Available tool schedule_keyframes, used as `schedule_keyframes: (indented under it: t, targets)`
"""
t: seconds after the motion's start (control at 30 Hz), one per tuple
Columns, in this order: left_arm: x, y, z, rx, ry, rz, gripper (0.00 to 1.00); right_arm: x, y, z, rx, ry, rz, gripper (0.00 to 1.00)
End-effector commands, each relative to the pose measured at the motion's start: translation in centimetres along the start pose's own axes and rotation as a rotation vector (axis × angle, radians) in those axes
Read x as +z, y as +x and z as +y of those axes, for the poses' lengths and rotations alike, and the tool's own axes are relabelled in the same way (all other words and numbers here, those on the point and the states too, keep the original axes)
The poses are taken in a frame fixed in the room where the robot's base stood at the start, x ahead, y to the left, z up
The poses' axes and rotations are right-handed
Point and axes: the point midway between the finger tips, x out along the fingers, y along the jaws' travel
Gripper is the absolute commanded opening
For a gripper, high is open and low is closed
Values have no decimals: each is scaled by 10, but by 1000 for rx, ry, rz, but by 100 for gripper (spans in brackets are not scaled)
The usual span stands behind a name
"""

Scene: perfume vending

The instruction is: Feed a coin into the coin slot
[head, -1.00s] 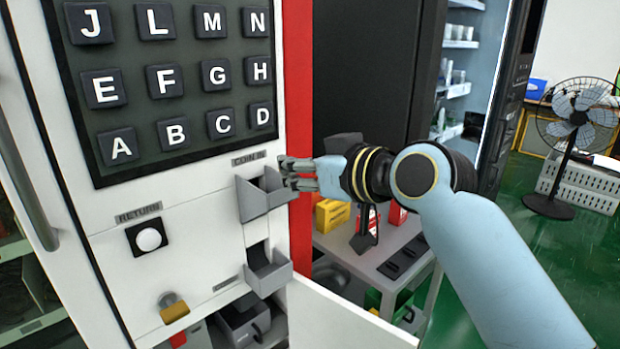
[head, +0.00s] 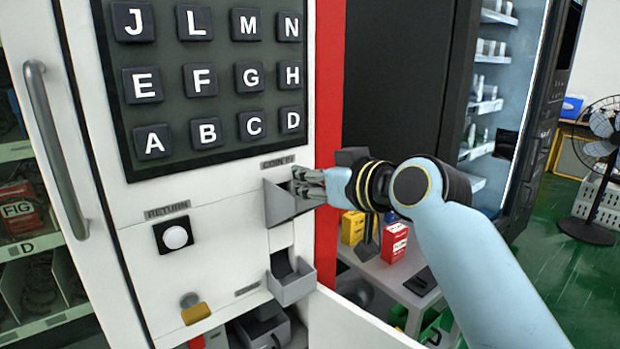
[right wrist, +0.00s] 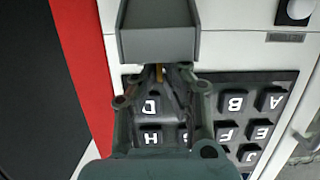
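The coin slot is a grey open-topped hopper (head: 281,206) on the white machine front, under a "COIN IN" label (head: 278,162). My right gripper (head: 298,180) is at the hopper's upper right edge, its fingertips at the opening. In the right wrist view the hopper (right wrist: 158,45) is just beyond the fingertips (right wrist: 160,76). The fingers are close together around a thin gold edge, which looks like the coin (right wrist: 159,72). The coin is mostly hidden there and cannot be made out in the head view. My left gripper is not in view.
A lettered keypad (head: 215,85) is above the hopper. A round return button (head: 175,237) is left of it and a second grey tray (head: 292,282) is below. A table (head: 385,275) with yellow and red boxes stands behind my right arm.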

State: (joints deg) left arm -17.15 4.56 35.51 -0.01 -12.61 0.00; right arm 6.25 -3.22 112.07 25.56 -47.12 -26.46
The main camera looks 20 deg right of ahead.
Motion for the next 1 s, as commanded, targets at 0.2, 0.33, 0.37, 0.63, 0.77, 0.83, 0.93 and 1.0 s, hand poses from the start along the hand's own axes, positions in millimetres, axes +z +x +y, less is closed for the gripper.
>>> schedule_keyframes:
  t: [0.2, 0.33, 0.37, 0.63, 0.77, 0.83, 0.93, 1.0]
  targets:
    - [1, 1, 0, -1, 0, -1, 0, 14, 1, -2, -6, 4, -30, 33]
    - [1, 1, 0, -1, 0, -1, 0, 14, 1, -2, -6, 5, -30, 33]
    - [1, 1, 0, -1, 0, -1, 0, 14, 1, -2, -6, 5, -30, 33]
    - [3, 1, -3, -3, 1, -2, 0, 14, -1, -2, -7, 6, -29, 33]
    - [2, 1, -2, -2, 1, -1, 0, 14, -17, -1, -5, 4, -27, 33]
    - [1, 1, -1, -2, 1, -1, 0, 13, -31, 0, -4, 2, -25, 33]
    - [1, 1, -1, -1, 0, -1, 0, 11, -55, 1, -1, -3, -21, 33]
    - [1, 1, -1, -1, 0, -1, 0, 9, -71, 2, 0, -4, -16, 33]
